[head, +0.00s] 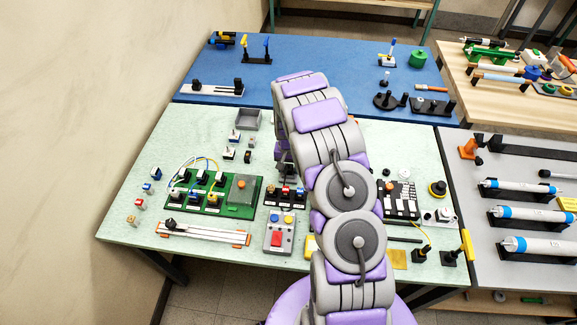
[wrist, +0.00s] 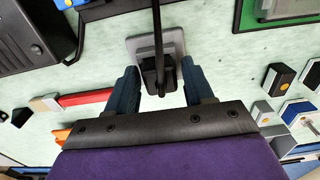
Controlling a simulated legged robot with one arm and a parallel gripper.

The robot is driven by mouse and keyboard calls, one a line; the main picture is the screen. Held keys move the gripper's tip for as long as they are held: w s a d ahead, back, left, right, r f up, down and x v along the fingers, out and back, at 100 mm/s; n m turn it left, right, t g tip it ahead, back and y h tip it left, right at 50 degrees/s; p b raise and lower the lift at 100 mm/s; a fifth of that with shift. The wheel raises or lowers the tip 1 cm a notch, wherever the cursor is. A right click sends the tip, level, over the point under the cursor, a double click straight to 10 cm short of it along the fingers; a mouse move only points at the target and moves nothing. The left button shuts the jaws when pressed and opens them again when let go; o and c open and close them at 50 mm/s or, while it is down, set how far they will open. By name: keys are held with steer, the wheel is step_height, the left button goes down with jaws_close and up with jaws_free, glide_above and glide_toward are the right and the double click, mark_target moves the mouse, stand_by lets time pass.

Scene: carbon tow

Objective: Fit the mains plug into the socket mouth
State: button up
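In the wrist view a black block with a thick black cord (wrist: 158,72), which looks like the mains plug, stands over a grey square plate (wrist: 133,47). I cannot tell whether this plate holds the socket mouth, or whether the block is in it or only above it. My gripper (wrist: 160,72) has its two dark fingers apart, one on each side of the block. Pale tabletop shows between the block and the right finger, so I see no firm grip. In the head view my arm hides this spot.
In the wrist view a black box (wrist: 30,38) is at upper left, a red bar (wrist: 85,97) at left and several small blocks at right. In the head view a green wired board (head: 213,209) and a grey button box (head: 279,236) stand left of my arm.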

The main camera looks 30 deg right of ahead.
mark_target(289, 165)
steer(key=o, duration=0.3)
step_height(289, 165, up, 17)
steer(key=p, duration=0.2)
steer(key=shift+r, duration=0.15)
stand_by(0.6)
